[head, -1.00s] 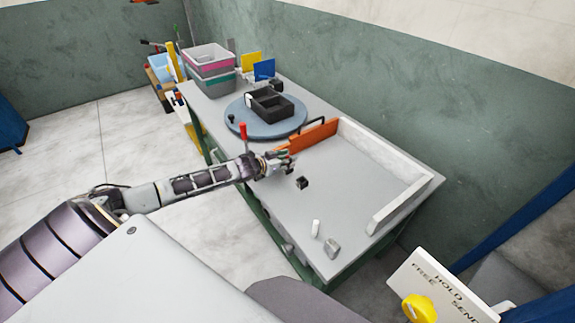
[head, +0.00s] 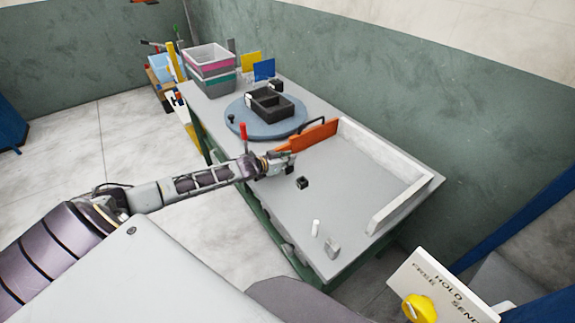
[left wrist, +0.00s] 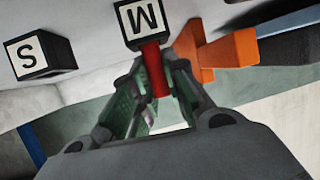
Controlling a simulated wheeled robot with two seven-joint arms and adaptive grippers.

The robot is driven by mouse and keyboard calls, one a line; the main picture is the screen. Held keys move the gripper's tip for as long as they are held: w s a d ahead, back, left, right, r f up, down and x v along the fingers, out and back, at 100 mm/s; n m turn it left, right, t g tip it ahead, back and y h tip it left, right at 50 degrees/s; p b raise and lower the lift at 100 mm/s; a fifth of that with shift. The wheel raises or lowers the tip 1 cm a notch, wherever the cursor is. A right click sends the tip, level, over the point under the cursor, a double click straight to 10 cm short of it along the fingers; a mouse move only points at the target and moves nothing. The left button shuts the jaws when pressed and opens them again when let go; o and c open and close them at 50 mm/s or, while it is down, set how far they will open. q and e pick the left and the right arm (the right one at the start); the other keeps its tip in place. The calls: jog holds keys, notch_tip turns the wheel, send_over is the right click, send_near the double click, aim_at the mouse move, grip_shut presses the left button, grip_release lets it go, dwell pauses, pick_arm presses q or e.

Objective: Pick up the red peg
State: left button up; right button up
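The red peg (left wrist: 156,72) shows in the left wrist view between the two fingers of my left gripper (left wrist: 156,65), which press against it from both sides. A dark block with a white face and a letter like M (left wrist: 142,20) sits at the peg's far end; I cannot tell whether they are joined. In the head view my left gripper (head: 287,162) is low over the table, beside the orange board, and hides the peg. A similar block marked S (left wrist: 40,54) stands apart; a small dark block (head: 302,182) shows on the table. My right gripper is not in view.
A round blue turntable (head: 240,118) carries a dark divided tray (head: 283,108). Small pale pieces (head: 316,227) lie near the front.

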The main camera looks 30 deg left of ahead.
pick_arm(q)
grip_shut()
jog(key=shift+r, duration=0.1)
jog(key=shift+r, duration=0.55)
notch_tip(320, 180, up, 8)
jog(key=shift+f, duration=0.25)
jog(key=shift+r, duration=0.6)
jog(key=shift+r, duration=0.15)
